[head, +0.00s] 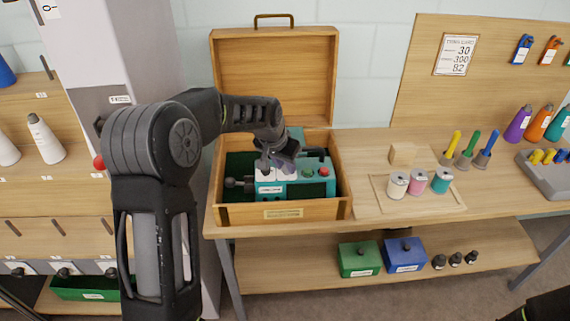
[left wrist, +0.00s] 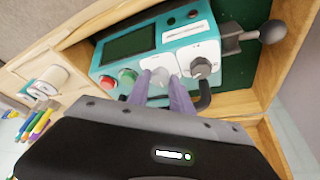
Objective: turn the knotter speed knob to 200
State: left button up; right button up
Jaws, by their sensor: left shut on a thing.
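The teal knotter (head: 312,188) sits inside an open wooden case on the bench. In the left wrist view, its teal body (left wrist: 205,32) carries a dark screen, a red button, a green button and two light dials. My left gripper (left wrist: 160,86) reaches down over its front panel and is shut on the dial (left wrist: 157,70) nearer the buttons, one finger on each side. The other dial (left wrist: 201,67) has a pointer knob and stands free beside the fingers. The dial markings are too small to read. In the head view my left gripper (head: 279,163) hides part of the panel. My right gripper is not in view.
The wooden case (head: 283,213) has low walls around the knotter, and its lid (head: 275,75) stands open behind. A lever with a dark ball (left wrist: 273,32) sticks out at one end. Thread spools (head: 418,182) stand to the right. A card (head: 456,54) hangs on the board.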

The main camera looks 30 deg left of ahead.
pick_arm(q)
grip_shut()
jog(key=shift+n, duration=0.4)
jog(key=n+y, duration=0.1)
jog(key=n+b, duration=0.1)
jog(key=n, duration=0.1)
jog(key=shift+d+f+y, duration=0.1)
jog(key=shift+d+y, duration=0.15)
jog(key=shift+y, duration=0.15)
jog(key=n+b, duration=0.1)
jog(key=n, duration=0.2)
jog(key=shift+w+g+y, duration=0.1)
jog(key=shift+g+y, duration=0.2)
jog(key=shift+y, duration=0.1)
jog(key=shift+d+n+g+y+b, duration=0.1)
jog(key=shift+n+g+y+b, duration=0.45)
jog(key=shift+n, duration=1.05)
jog(key=o, duration=0.9)
grip_release()
jog(key=shift+c, duration=0.2)
